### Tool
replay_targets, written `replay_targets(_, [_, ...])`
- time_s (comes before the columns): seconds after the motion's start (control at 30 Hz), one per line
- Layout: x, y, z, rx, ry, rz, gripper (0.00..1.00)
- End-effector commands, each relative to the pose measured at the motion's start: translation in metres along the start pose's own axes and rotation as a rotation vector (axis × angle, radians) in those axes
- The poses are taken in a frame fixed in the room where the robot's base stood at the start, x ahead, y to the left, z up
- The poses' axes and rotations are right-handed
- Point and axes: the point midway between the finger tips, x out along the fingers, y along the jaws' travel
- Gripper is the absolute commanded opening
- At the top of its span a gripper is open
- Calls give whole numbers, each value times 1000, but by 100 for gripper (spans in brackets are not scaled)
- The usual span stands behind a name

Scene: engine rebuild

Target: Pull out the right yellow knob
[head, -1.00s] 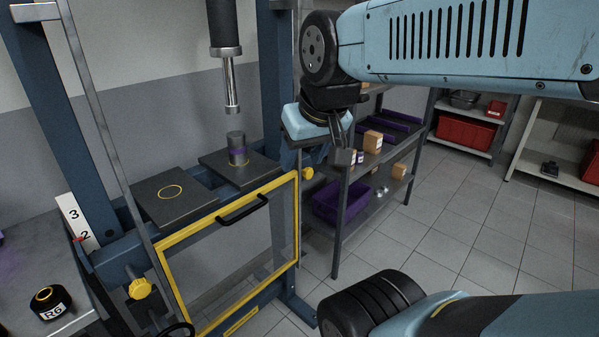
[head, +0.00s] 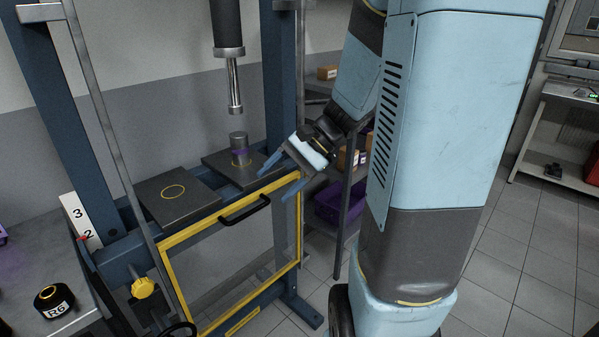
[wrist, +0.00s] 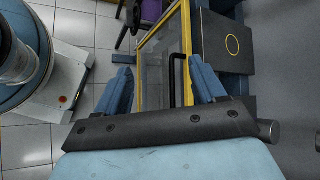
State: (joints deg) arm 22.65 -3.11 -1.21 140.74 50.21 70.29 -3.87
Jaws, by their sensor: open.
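The right yellow knob does not show now; in the head view my gripper and arm cover the press's right post where it sat. My gripper (head: 273,186) is open and empty, tilted down to the left, in front of the top right corner of the yellow-framed guard (head: 232,213). In the wrist view, the blue fingers of my gripper (wrist: 160,65) are spread apart. The guard (wrist: 183,12) and its black handle (wrist: 173,80) show beyond them. The left yellow knob (head: 142,288) is on the press's left post.
A grey cylinder (head: 238,142) stands on the right dark plate (head: 215,160) under the press ram (head: 234,85). The left plate (head: 150,205) has a yellow ring. A shelf with a purple bin (head: 327,206) stands behind my arm.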

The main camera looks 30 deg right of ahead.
Motion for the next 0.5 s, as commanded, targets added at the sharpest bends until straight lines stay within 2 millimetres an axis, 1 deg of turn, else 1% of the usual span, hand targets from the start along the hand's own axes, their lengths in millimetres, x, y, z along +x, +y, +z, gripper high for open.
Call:
replay_targets(0.03, [0,0,-13,62,-27,-51,70])
replay_targets(0.17, [-2,-4,-44,201,-82,-193,70])
replay_targets(0.3, [-8,-4,-82,345,-127,-357,70])
replay_targets(0.37, [-12,-2,-99,404,-142,-430,70])
replay_targets(0.5, [-23,8,-144,540,-162,-606,70])
